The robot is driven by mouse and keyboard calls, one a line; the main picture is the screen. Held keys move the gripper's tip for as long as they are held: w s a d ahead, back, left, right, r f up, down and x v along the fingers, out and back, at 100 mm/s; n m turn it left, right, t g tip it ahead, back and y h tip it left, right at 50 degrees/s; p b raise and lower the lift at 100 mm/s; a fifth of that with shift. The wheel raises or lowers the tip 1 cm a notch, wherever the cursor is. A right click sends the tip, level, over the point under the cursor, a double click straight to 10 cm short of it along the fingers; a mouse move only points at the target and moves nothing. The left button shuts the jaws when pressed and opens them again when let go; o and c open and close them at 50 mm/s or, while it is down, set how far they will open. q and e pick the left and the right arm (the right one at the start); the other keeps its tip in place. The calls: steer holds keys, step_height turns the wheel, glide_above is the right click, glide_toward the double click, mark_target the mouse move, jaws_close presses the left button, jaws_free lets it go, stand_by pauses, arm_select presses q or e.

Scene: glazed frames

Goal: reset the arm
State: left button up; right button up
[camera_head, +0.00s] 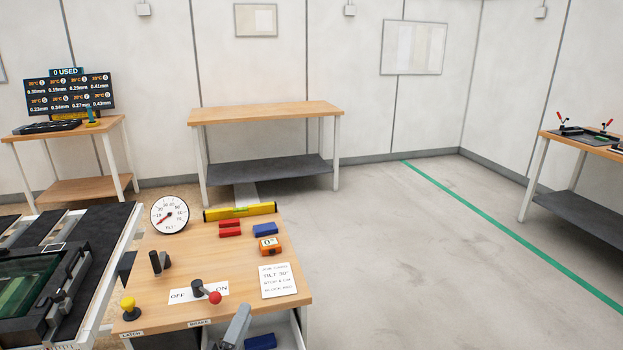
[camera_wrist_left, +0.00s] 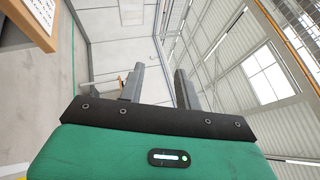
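My left gripper (camera_head: 237,326) shows as a grey piece at the bottom edge of the head view, by the front of the wooden bench (camera_head: 190,250); the rest of it is out of frame. In the left wrist view its two grey fingers (camera_wrist_left: 160,71) stand apart with nothing between them. Behind them are walls and a bright ceiling with windows, so the gripper points away from the bench top. My right gripper is in neither view.
On the bench are a dial gauge (camera_head: 169,214), a yellow level (camera_head: 240,211), red and blue blocks, an orange counter (camera_head: 270,246), a red-knobbed lever (camera_head: 214,297), a yellow knob (camera_head: 128,309) and a card (camera_head: 277,281). A glazed frame (camera_head: 28,283) lies left. The floor right is clear.

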arm_select(q)
steer(key=s+a+f+n+g+y, duration=0.3)
steer(key=a+f+n+g+y, duration=0.15)
steer(key=f+n, duration=0.25)
steer(key=s+a+f+n+g+y, duration=0.3)
steer(key=a+f+n, duration=0.2)
steer(key=f+n, duration=0.25)
steer(key=s+a+f+n+g+h, duration=0.1)
steer(key=s+f+n+g, duration=0.4)
steer(key=s, duration=0.4)
steer(key=s+f+n+g+h, duration=0.1)
steer(key=s+f+n+g, duration=0.1)
steer(key=s+f+g, duration=0.5)
step_height(320, 180, down, 29)
steer(key=s+t, duration=0.1)
steer(key=s+a+f, duration=0.1)
steer(key=s+f, duration=0.9)
steer(key=s+a+f+g+b, duration=0.1)
steer(key=s+a+f, duration=0.1)
steer(key=s+f, duration=0.8)
steer(key=shift+a+f+b, duration=0.25)
steer(key=shift+f+b, duration=0.05)
steer(key=shift+f, duration=0.5)
